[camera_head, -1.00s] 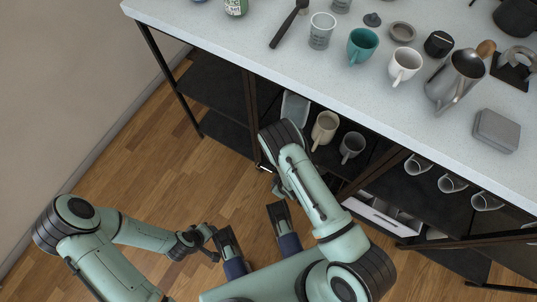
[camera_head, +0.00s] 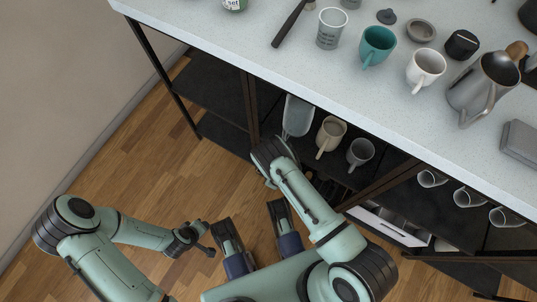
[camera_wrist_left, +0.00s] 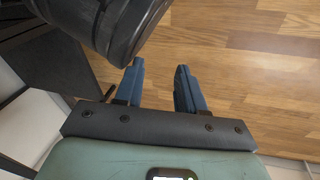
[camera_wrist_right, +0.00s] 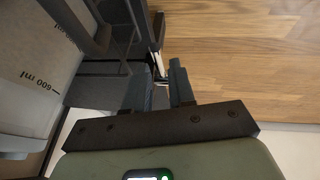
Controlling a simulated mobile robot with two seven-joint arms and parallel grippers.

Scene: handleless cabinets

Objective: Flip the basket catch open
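I cannot make out the basket or its catch for certain in any view. My left gripper (camera_wrist_left: 160,85) is open and empty in the left wrist view, over wooden floor, with a large black rounded part close ahead on the left. My right gripper (camera_wrist_right: 158,85) is open in the right wrist view, its fingers a small gap apart. A narrow dark upright edge (camera_wrist_right: 143,25) with a small metallic bit stands just beyond the fingertips; contact cannot be told. In the head view my right arm reaches toward the cabinet front and hides part of it.
A pale surface marked 600 ml (camera_wrist_right: 30,90) is close on the right wrist view's left. The countertop (camera_head: 230,45) holds a beaker (camera_head: 331,28), a teal mug (camera_head: 377,46), a white mug (camera_head: 425,70) and a metal pitcher (camera_head: 482,85). Open shelves hold cups (camera_head: 331,136). Floor (camera_head: 130,165) is clear at left.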

